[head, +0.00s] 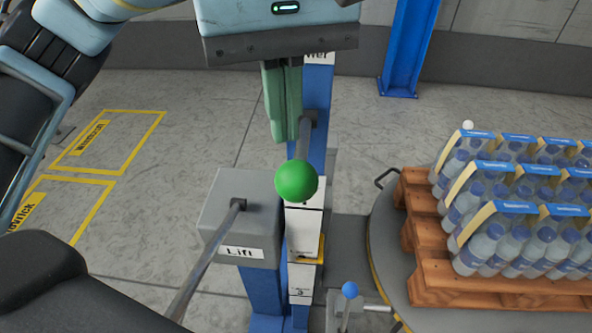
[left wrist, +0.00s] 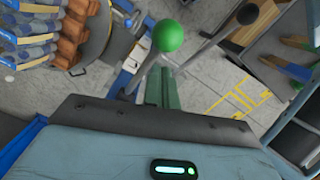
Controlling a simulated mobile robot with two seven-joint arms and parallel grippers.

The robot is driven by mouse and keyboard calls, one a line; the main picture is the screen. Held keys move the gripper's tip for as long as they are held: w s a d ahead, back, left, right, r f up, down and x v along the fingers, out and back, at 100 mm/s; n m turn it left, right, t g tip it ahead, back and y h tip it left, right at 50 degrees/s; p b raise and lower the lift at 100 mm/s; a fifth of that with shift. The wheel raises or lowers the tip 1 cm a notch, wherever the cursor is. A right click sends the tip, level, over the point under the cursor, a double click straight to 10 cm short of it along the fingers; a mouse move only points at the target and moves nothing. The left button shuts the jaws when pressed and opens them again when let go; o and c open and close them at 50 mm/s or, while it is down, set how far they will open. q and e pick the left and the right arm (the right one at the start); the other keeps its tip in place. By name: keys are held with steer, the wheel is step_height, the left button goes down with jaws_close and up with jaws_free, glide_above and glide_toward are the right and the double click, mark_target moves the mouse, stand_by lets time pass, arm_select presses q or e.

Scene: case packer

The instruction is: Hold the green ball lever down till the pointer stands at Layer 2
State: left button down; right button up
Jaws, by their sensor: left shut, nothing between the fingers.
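The green ball (head: 296,181) sits on the end of a grey lever rod (head: 307,135) in front of the blue post. It also shows in the left wrist view (left wrist: 168,35). My left gripper (head: 291,138) is shut and empty, its green fingers pointing down just behind and above the ball in the head view. I cannot tell whether the fingertips touch the ball or rod. A yellow pointer (head: 321,248) stands beside a white scale plate (head: 303,245) whose small print I cannot read surely; a "3" shows on the plate below. My right gripper is not in view.
A grey box labelled Lift (head: 240,230) with its own rod stands left of the scale. A blue ball lever (head: 350,290) is low at the front. A pallet (head: 450,285) of bottle packs stands on a round turntable at the right.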

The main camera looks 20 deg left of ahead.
arm_select(q)
steer(key=r, duration=0.5)
steer(key=shift+w+a+p, duration=0.2)
steer(key=shift+p, duration=0.2)
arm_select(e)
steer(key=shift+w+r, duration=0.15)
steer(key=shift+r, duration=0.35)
